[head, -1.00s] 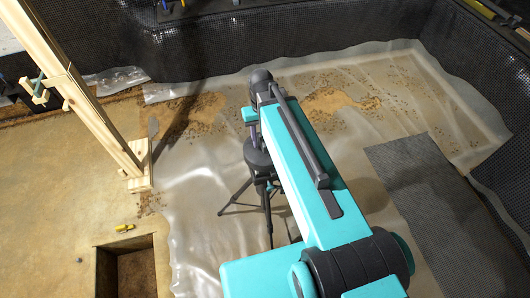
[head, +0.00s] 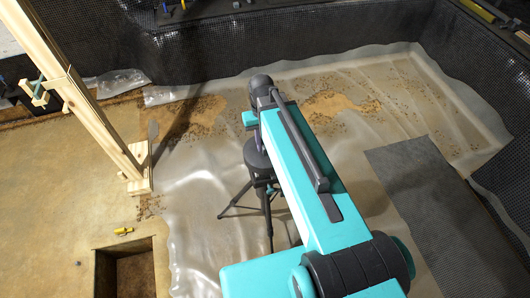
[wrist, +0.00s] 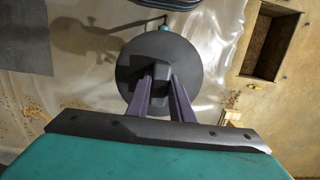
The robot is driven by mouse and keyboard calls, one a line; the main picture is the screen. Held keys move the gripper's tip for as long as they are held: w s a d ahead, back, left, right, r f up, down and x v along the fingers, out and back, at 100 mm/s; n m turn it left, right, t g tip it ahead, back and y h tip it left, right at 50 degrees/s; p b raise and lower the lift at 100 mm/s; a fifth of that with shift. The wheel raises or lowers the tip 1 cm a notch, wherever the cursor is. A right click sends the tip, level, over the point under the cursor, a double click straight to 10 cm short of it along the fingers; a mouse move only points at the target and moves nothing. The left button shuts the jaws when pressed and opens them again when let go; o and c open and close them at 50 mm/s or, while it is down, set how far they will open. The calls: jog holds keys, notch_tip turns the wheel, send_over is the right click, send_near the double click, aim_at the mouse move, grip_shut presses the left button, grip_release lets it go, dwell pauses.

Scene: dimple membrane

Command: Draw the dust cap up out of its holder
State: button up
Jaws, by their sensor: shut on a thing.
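The dust cap is a dark round disc with a raised grip; in the wrist view its disc (wrist: 135,60) fills the upper middle. My gripper (wrist: 160,88) has its two purple-grey fingers closed on that grip. In the head view the dark cap (head: 256,155) is at the top of a black tripod (head: 243,200), below my gripper, whose fingers are mostly hidden by my arm. The holder is largely covered by the cap. A teal knob (wrist: 164,27) shows beyond the disc's edge. I cannot tell whether the cap is seated or raised.
A wooden post (head: 100,130) stands at the left. A square pit (head: 108,278) opens in the floor at the lower left, with a small yellow object (head: 123,231) beside it. A wrinkled clear sheet (head: 195,215) lies under the tripod; a dark mat (head: 410,190) lies at the right.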

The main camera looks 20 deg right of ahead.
jog(key=shift+r, duration=0.2)
jog(key=shift+r+p, duration=2.5)
jog(key=shift+r, duration=1.05)
jog(key=shift+r, duration=0.15)
jog(key=shift+r+p, duration=0.45)
jog(key=shift+r, duration=1.4)
jog(key=shift+s, duration=0.15)
